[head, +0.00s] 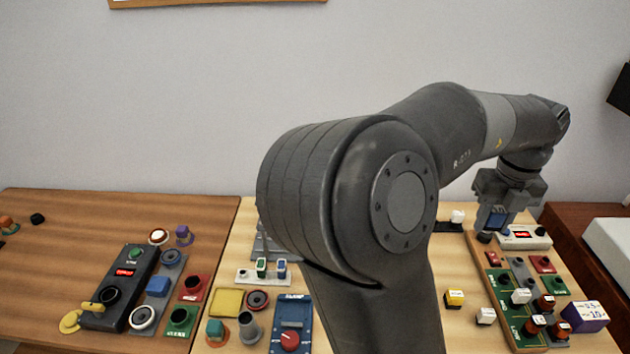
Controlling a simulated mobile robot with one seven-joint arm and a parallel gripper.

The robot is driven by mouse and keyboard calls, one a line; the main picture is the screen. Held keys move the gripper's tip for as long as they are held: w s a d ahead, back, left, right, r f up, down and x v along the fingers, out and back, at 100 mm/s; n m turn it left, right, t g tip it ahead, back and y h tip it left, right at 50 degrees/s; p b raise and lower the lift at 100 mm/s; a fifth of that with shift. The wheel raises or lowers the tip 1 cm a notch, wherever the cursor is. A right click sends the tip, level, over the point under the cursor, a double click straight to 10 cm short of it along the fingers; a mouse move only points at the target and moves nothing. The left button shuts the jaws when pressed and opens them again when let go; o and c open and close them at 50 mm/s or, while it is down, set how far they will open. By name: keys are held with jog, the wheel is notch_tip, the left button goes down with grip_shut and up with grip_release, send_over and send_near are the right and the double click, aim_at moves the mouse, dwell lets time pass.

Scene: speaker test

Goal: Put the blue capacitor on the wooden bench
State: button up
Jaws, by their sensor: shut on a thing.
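My gripper (493,226) hangs at the far right end of my arm, low over the upper part of the green board. It is shut on a small blue thing (496,217) that shows between its fingers. This looks like the blue capacitor, but the fingers cover most of it. I cannot tell whether it touches the board. A brown wooden bench top (60,265) fills the left, and a lighter wooden top (225,260) lies in the middle and right.
The green board (497,297) holds several small parts. A white device (523,238) stands close beside my gripper. A purple box (586,316) is at the right. A dark panel (118,290) and a blue meter (291,318) stand leftward. The left bench's back is mostly clear. My arm hides the middle.

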jog(key=w+a+n, duration=1)
jog(key=w+a, duration=1.1)
jog(key=a, duration=0.4)
jog(key=n, duration=0.9)
send_over(206, 241)
notch_tip(206, 241, down, 25)
jog(key=shift+f, duration=2.2)
